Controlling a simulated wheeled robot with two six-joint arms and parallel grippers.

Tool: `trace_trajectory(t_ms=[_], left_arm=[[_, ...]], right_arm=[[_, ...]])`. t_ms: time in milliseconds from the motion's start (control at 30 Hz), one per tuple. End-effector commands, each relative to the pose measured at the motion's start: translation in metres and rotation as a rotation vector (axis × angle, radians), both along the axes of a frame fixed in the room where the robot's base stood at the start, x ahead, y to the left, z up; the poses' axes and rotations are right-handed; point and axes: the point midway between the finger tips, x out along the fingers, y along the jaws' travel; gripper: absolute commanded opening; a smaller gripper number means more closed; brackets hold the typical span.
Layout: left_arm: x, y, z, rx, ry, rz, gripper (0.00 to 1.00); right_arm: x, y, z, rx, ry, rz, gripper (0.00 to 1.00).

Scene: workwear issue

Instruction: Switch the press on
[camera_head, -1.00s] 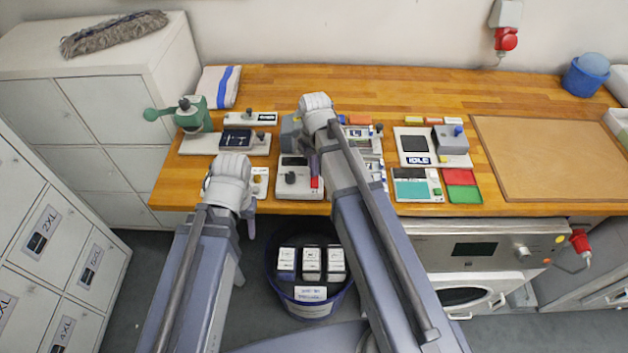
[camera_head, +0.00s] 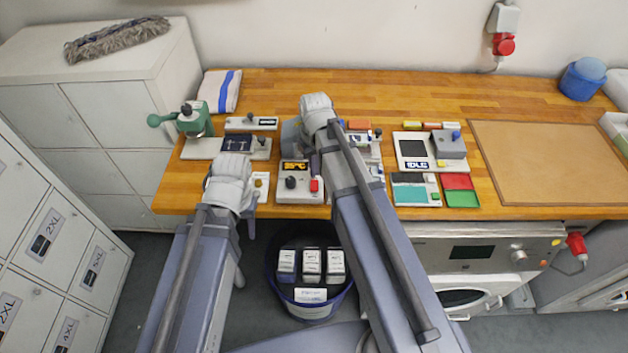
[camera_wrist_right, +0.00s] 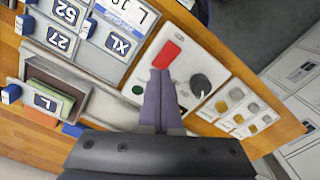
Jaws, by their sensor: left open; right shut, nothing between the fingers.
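The press's pale control box (camera_head: 287,197) stands at the front edge of the wooden bench, with a black knob, a red switch (camera_head: 315,185) and a display (camera_head: 294,166) lit orange, reading about 25°C. In the right wrist view the red switch (camera_wrist_right: 166,53) lies just beyond my fingertips, beside the black knob (camera_wrist_right: 200,85). My right gripper (camera_wrist_right: 160,74) is shut and empty, pointing down over the box close to the switch; I cannot tell if it touches. My left gripper (camera_head: 249,228) is open, low in front of the bench edge, partly hidden by its own wrist.
A green hand press (camera_head: 195,122) stands left on the bench. Right of the box are number and size tiles (camera_wrist_right: 68,12), a unit reading IDLE (camera_head: 417,165) and coloured trays (camera_head: 462,198). A bin (camera_head: 309,309) with several packs is below. A brown board (camera_head: 545,160) lies right.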

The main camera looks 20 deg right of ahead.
Motion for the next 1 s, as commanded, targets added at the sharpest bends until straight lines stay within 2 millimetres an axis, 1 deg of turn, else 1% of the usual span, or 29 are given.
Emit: trace_trajectory(t_ms=[33,500,833,867,933,967,1000], left_arm=[[0.0,0.0,0.008,0.0,0.0,0.0,0.5],[0.0,0.0,0.042,0.0,0.0,-0.001,0.5],[0.0,0.0,0.041,0.0,0.0,-0.001,0.5],[0.0,0.0,0.04,0.0,0.0,-0.001,0.5],[0.0,0.0,0.035,0.0,0.0,-0.001,0.5],[0.0,0.0,0.031,0.0,0.0,-0.001,0.5],[0.0,0.0,0.027,0.0,0.0,-0.001,0.5]], right_arm=[[0.0,0.0,0.008,0.0,0.0,0.0,0.0],[0.0,0.0,0.042,0.0,0.0,0.0,0.0],[-0.001,0.001,0.042,0.0,0.0,0.001,0.0],[-0.003,0.003,0.04,-0.001,0.001,0.003,0.0],[-0.017,0.015,0.035,-0.008,0.005,0.012,0.0],[-0.026,0.024,0.032,-0.013,0.008,0.02,0.0],[-0.04,0.036,0.027,-0.023,0.012,0.03,0.0]])
